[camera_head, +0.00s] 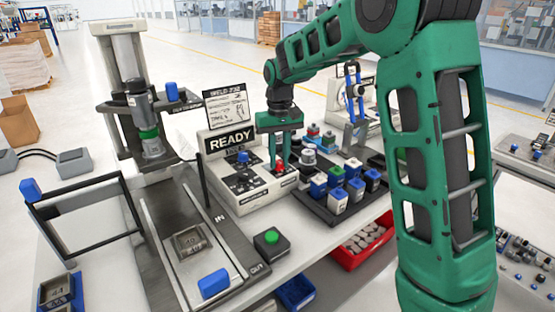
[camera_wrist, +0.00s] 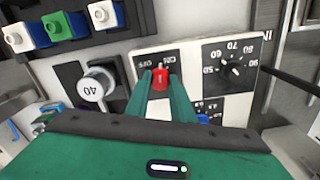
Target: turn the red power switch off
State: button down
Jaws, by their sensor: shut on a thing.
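The red power switch (camera_wrist: 159,77) sits on a white panel plate with upside-down ON and OFF labels in the wrist view. My gripper (camera_wrist: 161,90) has its two green fingers on either side of the switch, shut on it. In the head view my gripper (camera_head: 279,160) reaches down to the front of the white control box (camera_head: 242,197), and the red switch (camera_head: 279,167) shows at its fingertips. The fingers hide part of the switch, and I cannot tell which position it is in.
A black tray (camera_head: 318,205) with blue and white blocks lies to the right. A green button (camera_head: 271,237) is in front.

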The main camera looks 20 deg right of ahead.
aim_at(280, 161)
jog(key=n, duration=0.5)
jog(key=shift+n, duration=0.3)
jog(key=n, duration=0.5)
jog(key=shift+w+d+r+n, duration=0.1)
jog(key=shift+w+d+n, duration=0.05)
jog(key=shift+n, duration=0.15)
jog(key=c, duration=1.5)
grip_release()
jog(key=shift+c, duration=0.2)
notch_tip(280, 161, up, 11)
jog(key=shift+f, duration=0.2)
